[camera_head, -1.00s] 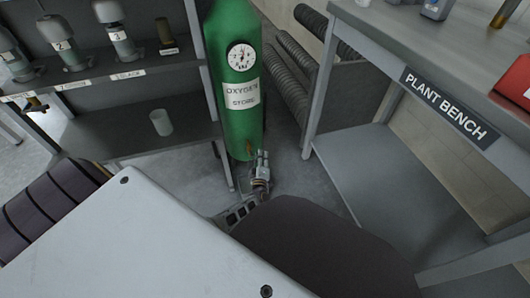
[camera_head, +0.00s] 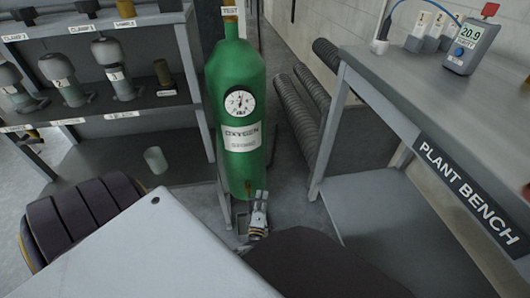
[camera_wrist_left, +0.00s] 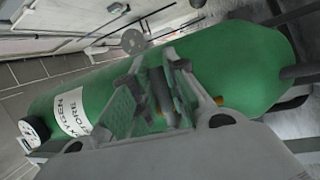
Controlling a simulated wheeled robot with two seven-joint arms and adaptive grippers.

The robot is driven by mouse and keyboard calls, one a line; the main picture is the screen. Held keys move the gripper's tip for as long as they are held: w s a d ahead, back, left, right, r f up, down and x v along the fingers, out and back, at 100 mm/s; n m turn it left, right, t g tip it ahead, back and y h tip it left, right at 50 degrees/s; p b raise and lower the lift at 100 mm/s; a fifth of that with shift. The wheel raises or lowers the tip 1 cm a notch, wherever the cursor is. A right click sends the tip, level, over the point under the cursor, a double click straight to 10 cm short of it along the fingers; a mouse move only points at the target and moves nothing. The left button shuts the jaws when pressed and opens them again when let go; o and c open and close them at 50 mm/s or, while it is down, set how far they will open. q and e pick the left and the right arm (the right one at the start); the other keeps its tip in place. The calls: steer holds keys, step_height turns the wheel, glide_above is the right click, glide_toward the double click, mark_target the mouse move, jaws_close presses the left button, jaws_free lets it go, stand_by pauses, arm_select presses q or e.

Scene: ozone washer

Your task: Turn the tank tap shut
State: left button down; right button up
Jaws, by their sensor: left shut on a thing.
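The green oxygen tank (camera_head: 236,90) stands upright between the shelf and the bench, with a round gauge on its front. A small brass tap part (camera_head: 248,187) shows low on the tank in the head view. My left gripper (camera_head: 261,196) is beside it at the tank's lower front. In the left wrist view, the gripper's fingers (camera_wrist_left: 152,92) are close together in front of the tank and shut on the tap. A brass bit (camera_wrist_left: 218,100) shows just beyond them. The tap's handle is mostly hidden by the fingers. My right gripper is not in view.
A shelf (camera_head: 110,125) with several grey-capped vessels stands at left, with a pale cup (camera_head: 155,160) on its lower board. The plant bench (camera_head: 400,100) is at right, carrying a meter (camera_head: 470,45).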

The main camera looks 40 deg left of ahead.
arm_select(q)
steer(key=shift+r+n, duration=0.1)
steer(key=shift+n, duration=0.4)
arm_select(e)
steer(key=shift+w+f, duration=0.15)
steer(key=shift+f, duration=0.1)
arm_select(q)
steer(key=c, duration=1.6)
jaws_free()
steer(key=shift+o, duration=0.9)
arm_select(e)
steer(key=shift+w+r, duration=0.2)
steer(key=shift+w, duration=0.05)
arm_select(q)
steer(key=shift+r, duration=0.1)
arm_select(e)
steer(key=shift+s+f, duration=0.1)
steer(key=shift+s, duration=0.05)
arm_select(q)
steer(key=shift+r, duration=0.1)
